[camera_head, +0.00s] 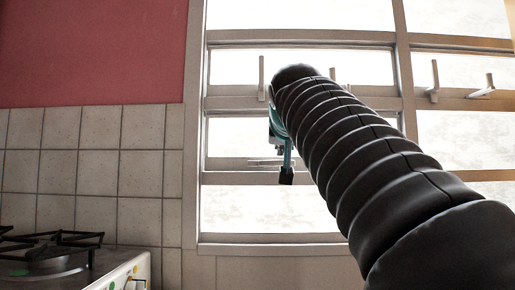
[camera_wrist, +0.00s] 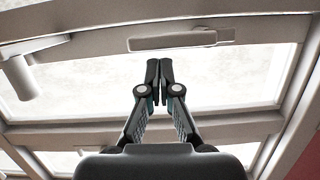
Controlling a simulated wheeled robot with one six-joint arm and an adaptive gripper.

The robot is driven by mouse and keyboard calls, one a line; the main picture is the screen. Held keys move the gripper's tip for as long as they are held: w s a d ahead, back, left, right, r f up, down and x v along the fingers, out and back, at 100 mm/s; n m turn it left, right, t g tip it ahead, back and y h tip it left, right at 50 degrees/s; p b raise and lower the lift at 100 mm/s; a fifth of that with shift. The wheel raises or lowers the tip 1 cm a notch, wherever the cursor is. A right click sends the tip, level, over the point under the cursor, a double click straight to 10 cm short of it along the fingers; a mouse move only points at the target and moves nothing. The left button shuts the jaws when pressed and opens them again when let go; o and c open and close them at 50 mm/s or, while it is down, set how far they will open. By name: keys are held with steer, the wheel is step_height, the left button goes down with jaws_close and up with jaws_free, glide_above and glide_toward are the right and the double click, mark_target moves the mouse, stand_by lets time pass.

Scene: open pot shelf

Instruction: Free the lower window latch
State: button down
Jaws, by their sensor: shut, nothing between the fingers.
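A pale window latch (camera_wrist: 172,40) with a long flat handle lies along a frame rail in the wrist view. In the head view, a thin pale latch (camera_head: 262,162) shows on the lower rail, just left of my gripper, partly hidden by it. My gripper (camera_head: 286,177) hangs in front of the window with its dark fingertips pointing down. In the wrist view, my gripper (camera_wrist: 160,68) is shut and empty, its tips a little below the latch in the picture, with a visible gap between them. I cannot tell the depth between them.
Upright handles stand on the upper rail, one at the left (camera_head: 261,78) and one at the right (camera_head: 434,81); a tilted handle (camera_head: 483,88) is farther right. A peg-like handle (camera_wrist: 19,77) shows in the wrist view. A stove (camera_head: 75,265) stands at lower left.

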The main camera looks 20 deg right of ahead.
steer(key=s+a+r, duration=0.3)
steer(key=s+r, duration=0.2)
steer(key=s, duration=0.4)
steer(key=shift+a+r, duration=0.15)
steer(key=shift+r, duration=0.1)
steer(key=shift+s, duration=0.1)
steer(key=w+a+f+n+g+y, duration=0.2)
steer(key=f, duration=1.1)
steer(key=w+a+f+n+g+y, duration=0.1)
steer(key=w+a+f+n+g, duration=0.1)
steer(key=f, duration=1.1)
steer(key=s+a+f+g, duration=0.1)
steer(key=s+f, duration=0.5)
steer(key=f, duration=0.4)
steer(key=s+a+f+g+y, duration=0.1)
steer(key=s+f+g, duration=0.1)
steer(key=s+f, duration=0.4)
steer(key=s+a+f+g+y, duration=0.1)
steer(key=s+f, duration=0.4)
steer(key=f, duration=0.9)
steer(key=shift+s+a+f+n+g, duration=0.15)
steer(key=shift+s+f+n+g, duration=0.15)
steer(key=shift+s, duration=0.1)
